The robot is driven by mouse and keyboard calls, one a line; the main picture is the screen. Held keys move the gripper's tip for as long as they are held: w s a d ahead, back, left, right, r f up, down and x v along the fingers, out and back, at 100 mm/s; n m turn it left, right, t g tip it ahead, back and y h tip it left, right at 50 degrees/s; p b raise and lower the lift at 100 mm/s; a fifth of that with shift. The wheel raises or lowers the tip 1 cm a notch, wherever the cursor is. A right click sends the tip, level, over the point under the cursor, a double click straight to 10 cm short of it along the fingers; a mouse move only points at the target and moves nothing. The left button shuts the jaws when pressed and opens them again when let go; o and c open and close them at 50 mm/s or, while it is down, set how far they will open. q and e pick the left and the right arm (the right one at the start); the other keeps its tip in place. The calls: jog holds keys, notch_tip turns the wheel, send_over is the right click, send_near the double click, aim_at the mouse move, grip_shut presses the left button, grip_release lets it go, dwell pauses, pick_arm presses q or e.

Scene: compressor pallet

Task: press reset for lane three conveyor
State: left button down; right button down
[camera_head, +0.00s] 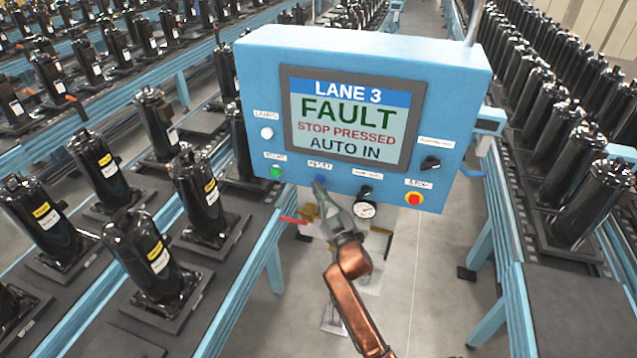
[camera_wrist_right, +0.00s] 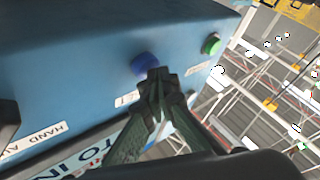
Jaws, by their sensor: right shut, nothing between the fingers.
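The blue control box (camera_head: 455,75) carries a screen (camera_head: 350,122) reading LANE 3, FAULT, STOP PRESSED, AUTO IN. The blue reset button (camera_head: 320,179) sits below the screen, under a RESET label. My right gripper (camera_head: 318,188) is shut and empty, its tips at the button. In the right wrist view the shut fingertips (camera_wrist_right: 156,75) overlap the edge of the blue button (camera_wrist_right: 145,64); I cannot tell whether they touch it. My left gripper is not in view.
A red-handled valve (camera_head: 293,220) is below. Conveyors with black compressors (camera_head: 157,257) run along both sides.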

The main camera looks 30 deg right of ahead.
jog(key=shift+w+d, duration=0.2)
dwell(0.4)
jog(key=shift+s+a, duration=0.65)
jog(key=shift+a, duration=0.1)
jog(key=shift+s+a+p, duration=0.7)
jog(key=shift+s+a, duration=0.9)
jog(key=shift+a, duration=0.3)
